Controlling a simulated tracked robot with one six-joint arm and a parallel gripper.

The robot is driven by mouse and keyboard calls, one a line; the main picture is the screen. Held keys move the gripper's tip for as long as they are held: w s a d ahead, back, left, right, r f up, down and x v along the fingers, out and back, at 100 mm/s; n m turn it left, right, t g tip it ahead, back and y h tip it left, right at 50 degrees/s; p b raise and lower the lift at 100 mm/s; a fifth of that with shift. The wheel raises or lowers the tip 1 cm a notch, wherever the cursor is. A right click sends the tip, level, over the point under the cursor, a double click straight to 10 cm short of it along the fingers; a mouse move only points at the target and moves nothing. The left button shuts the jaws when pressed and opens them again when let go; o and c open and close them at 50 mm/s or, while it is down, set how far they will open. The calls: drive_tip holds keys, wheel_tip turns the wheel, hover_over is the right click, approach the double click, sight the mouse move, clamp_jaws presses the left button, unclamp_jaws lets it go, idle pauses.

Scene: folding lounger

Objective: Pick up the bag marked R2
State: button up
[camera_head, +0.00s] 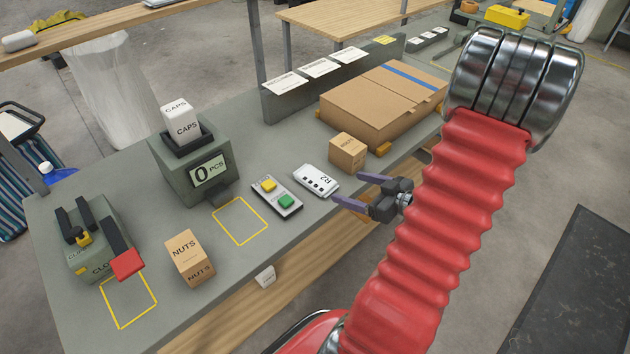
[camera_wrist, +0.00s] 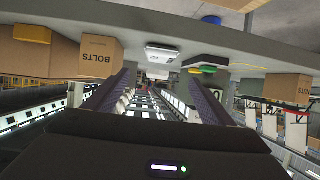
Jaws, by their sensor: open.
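The bag marked R2 (camera_head: 316,180) is a small white packet with black marks, lying flat on the grey bench near its front edge. My gripper (camera_head: 347,189) is open and empty at the bench edge, with its purple fingers pointing at the bag's near end and apart from it. In the wrist view the bag (camera_wrist: 162,54) shows ahead, between and beyond the two fingers (camera_wrist: 163,80).
A carton marked BOLTS (camera_head: 347,152) stands just behind the bag, also seen in the wrist view (camera_wrist: 98,57). A panel with yellow and green buttons (camera_head: 275,195) lies left of the bag.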

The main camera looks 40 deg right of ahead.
approach(319, 180)
drive_tip(key=shift+r+x, duration=0.15)
drive_tip(key=shift+x, duration=1)
drive_tip(key=shift+r+x, duration=0.1)
drive_tip(key=shift+x, duration=1.1)
drive_tip(key=shift+w, duration=0.1)
drive_tip(key=shift+f+x, duration=0.2)
drive_tip(key=shift+x, duration=2.45)
drive_tip(key=shift+c, duration=0.6)
drive_tip(key=c, duration=1)
